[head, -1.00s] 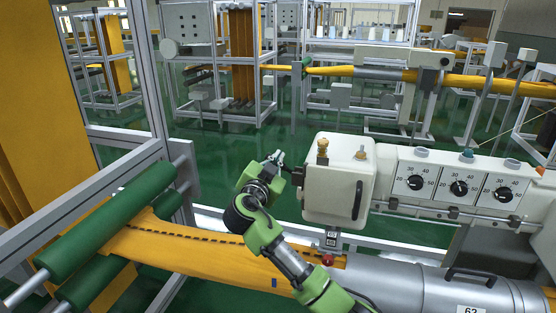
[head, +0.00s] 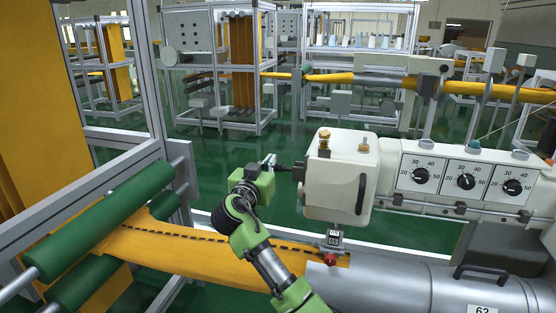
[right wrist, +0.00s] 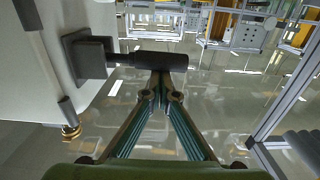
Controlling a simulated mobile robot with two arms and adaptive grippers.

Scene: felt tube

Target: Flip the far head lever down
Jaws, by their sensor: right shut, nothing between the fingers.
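The white machine head (head: 338,185) stands right of centre in the head view. The black lever (head: 287,168) sticks out of its left side; in the right wrist view the lever (right wrist: 150,61) runs sideways from a dark square block. My right gripper (head: 267,163) is just left of the head, at the lever's free end. In the right wrist view its fingertips (right wrist: 160,78) are together and empty, right at the lever bar; I cannot tell whether they touch it. My left gripper is not in view.
Three black dials (head: 465,181) sit on a panel to the right. A yellow felt tube (head: 180,252) runs from green rollers (head: 110,222) to a silver cylinder (head: 420,290) below the head. A grey frame post (head: 148,80) stands at left.

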